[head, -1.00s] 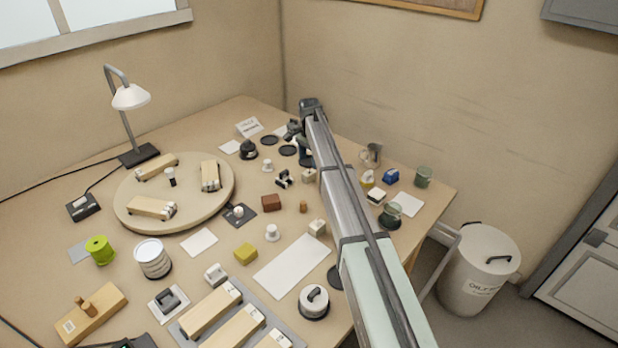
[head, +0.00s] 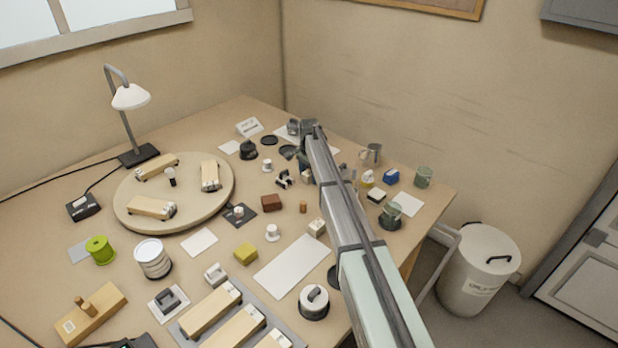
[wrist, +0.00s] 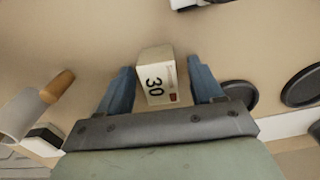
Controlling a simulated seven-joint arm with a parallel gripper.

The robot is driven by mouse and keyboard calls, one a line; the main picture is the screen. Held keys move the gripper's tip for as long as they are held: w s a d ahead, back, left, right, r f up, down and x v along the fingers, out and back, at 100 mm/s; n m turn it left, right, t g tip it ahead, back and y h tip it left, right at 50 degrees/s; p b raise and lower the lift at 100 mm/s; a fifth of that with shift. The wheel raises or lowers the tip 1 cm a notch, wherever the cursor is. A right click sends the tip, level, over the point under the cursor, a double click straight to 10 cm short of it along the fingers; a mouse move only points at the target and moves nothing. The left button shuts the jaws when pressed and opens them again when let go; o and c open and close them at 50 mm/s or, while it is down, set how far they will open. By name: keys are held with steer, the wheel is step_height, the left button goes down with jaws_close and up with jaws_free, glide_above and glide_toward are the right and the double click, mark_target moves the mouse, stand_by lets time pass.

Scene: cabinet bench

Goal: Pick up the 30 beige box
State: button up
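The beige box (wrist: 155,80) marked "30" stands on the bench in the wrist view. It lies between the two blue fingers of my gripper (wrist: 163,85). Bench surface shows on both sides of the box, so the fingers are open and apart from it. In the head view my gripper (head: 304,160) is low over the back right part of the bench, partly hidden by my arm. A small beige box (head: 307,176) shows beside my arm there; its marking is too small to read.
Dark discs (wrist: 241,93) lie right of the box in the wrist view. A white item with a brown end (wrist: 57,86) is at left.

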steer(key=c, duration=1.1)
steer(key=shift+o, duration=0.2)
steer(key=shift+r, duration=0.1)
